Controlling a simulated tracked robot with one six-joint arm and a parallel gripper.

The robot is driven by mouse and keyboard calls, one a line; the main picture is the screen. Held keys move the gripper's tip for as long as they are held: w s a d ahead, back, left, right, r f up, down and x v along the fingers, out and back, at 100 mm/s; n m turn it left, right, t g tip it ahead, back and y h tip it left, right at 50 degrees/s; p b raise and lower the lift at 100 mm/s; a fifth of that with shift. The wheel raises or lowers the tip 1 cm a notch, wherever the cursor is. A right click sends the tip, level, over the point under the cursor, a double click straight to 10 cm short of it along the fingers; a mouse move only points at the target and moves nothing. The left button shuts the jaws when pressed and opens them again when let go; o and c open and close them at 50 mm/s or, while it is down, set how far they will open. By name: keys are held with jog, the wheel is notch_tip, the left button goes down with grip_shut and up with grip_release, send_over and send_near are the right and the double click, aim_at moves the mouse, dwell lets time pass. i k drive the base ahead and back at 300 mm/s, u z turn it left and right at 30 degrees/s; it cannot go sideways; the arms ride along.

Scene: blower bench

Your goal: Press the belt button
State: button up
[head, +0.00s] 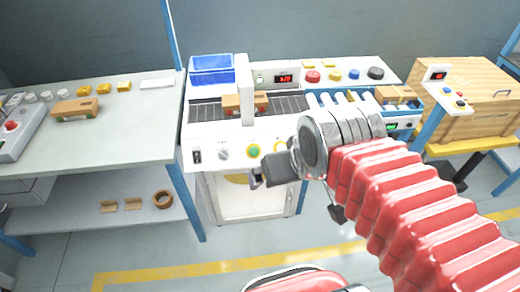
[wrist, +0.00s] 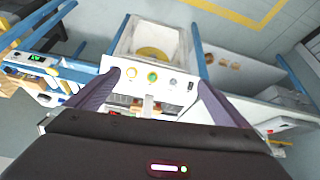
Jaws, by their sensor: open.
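The white blower bench (head: 205,135) stands in the middle of the head view. I cannot read which one is marked for the belt. My gripper (head: 257,181) is in front of the panel, below the buttons, touching nothing that I can see.
A carton (head: 240,103) sits on the dark roller belt (head: 290,103) behind the panel. A left table (head: 120,140) holds a carton and a control box. A wooden crate (head: 470,105) stands right. The floor in front is clear.

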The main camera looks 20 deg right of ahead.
aim_at(281, 147)
jog(key=k, duration=1.3)
jog(key=u, duration=0.5)
jog(key=i, duration=1.5)
jog(key=z, duration=0.3)
